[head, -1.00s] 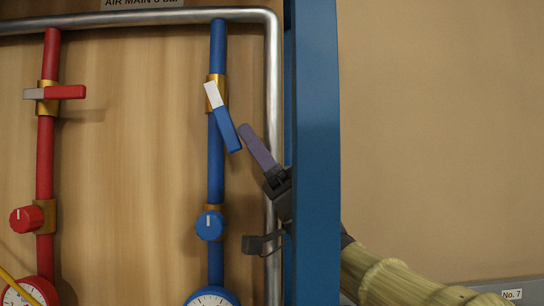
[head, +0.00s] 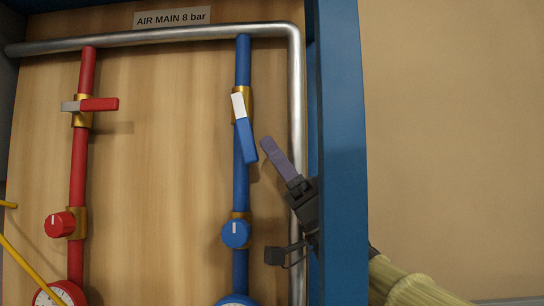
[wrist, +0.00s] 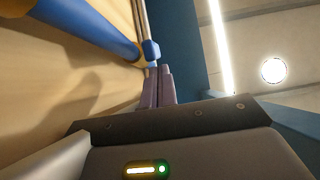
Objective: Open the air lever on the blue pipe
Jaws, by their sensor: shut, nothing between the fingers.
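The blue pipe (head: 242,185) runs vertically on the wooden panel. Its air lever (head: 245,140) has a blue handle and a white end, mounted on a brass fitting; it hangs down, tilted slightly to the right, nearly along the pipe. My gripper (head: 265,144) is shut, its purple-grey fingers pointing up-left just right of the lever's lower end, with a small gap in the head view. In the wrist view, the shut fingers (wrist: 159,72) point towards the blue lever end (wrist: 151,51), and the blue pipe (wrist: 95,30) crosses the upper left. Whether they touch there I cannot tell.
A blue frame post (head: 343,150) stands right of the panel, partly hiding my arm. A grey metal pipe (head: 297,90) runs behind my gripper. Below the lever is a blue knob (head: 236,234). A red pipe (head: 78,170) with its red lever (head: 98,104) is at left.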

